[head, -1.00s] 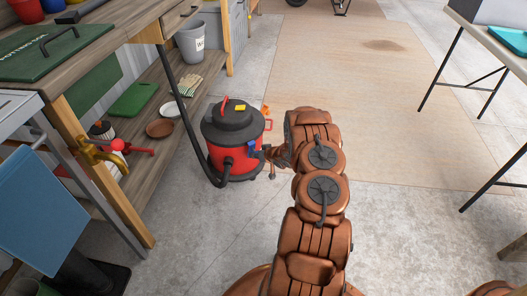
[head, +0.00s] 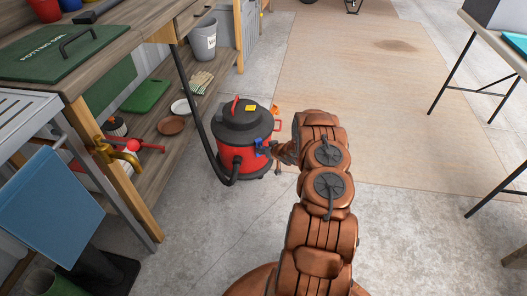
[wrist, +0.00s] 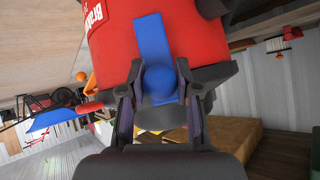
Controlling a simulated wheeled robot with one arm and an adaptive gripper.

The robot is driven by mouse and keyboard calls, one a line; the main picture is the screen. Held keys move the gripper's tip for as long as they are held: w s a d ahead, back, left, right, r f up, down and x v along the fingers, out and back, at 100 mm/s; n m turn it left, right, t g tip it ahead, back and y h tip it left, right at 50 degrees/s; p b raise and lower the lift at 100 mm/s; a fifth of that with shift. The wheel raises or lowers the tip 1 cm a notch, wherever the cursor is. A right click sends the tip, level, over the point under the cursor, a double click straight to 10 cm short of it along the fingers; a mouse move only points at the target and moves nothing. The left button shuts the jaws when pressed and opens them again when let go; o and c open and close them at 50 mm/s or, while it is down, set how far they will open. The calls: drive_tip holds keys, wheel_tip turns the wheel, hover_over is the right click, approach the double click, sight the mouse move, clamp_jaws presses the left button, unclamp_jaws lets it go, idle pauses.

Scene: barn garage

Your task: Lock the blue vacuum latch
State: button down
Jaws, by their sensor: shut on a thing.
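The red vacuum (head: 235,156) with a black lid stands on the concrete floor left of my arm in the head view. Its blue latch (head: 262,148) is on the side facing my gripper. In the wrist view the blue latch (wrist: 151,42) is a flat strip with a round blue knob (wrist: 160,82) at its end, against the red body (wrist: 110,48). My gripper (wrist: 158,108) is shut on the latch, its fingers on both sides of the knob. In the head view my gripper (head: 272,150) reaches the vacuum's side and is partly hidden by my wrist.
A workbench with a wooden lower shelf (head: 157,126) stands left of the vacuum, with a black hose between them. A grey bucket (head: 203,40) stands behind. A folding table (head: 500,50) is far right. The floor right of my arm is clear.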

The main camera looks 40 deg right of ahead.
drive_tip(key=c, duration=0.8)
unclamp_jaws()
drive_tip(key=shift+r, duration=0.1)
drive_tip(key=v, duration=1.2)
